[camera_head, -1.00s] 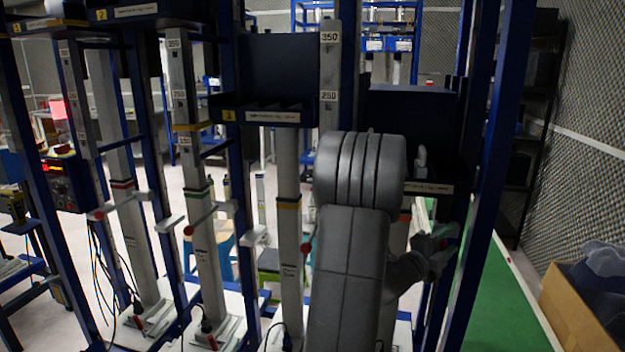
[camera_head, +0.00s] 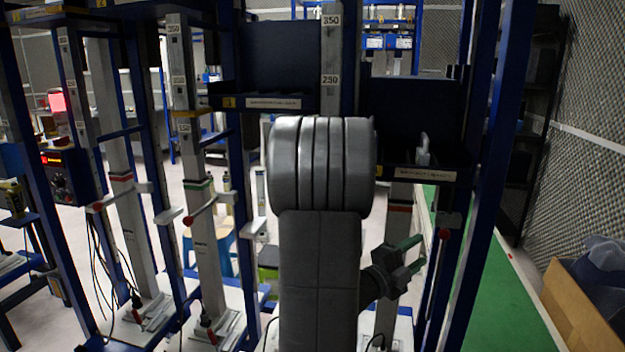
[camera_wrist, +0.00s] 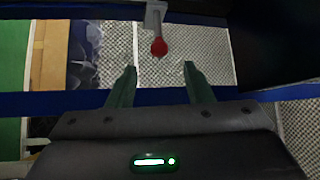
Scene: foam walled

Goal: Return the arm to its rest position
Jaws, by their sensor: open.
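My gripper (camera_head: 412,251) shows in the head view to the right of my grey arm, with its greenish fingers pointing right. In the wrist view my gripper (camera_wrist: 160,82) has its two fingers well apart with nothing between them. A red-knobbed lever (camera_wrist: 158,46) shows beyond the fingertips in the wrist view. My upper arm and elbow stand upright in the middle of the head view and hide part of the rack behind.
A blue-framed rack (camera_head: 487,150) with upright posts and dark bins (camera_head: 415,120) stands close around my arm. A green surface (camera_head: 500,300) lies at right, with a cardboard box (camera_head: 580,310) beside it. A white object (camera_head: 423,150) stands in the right bin.

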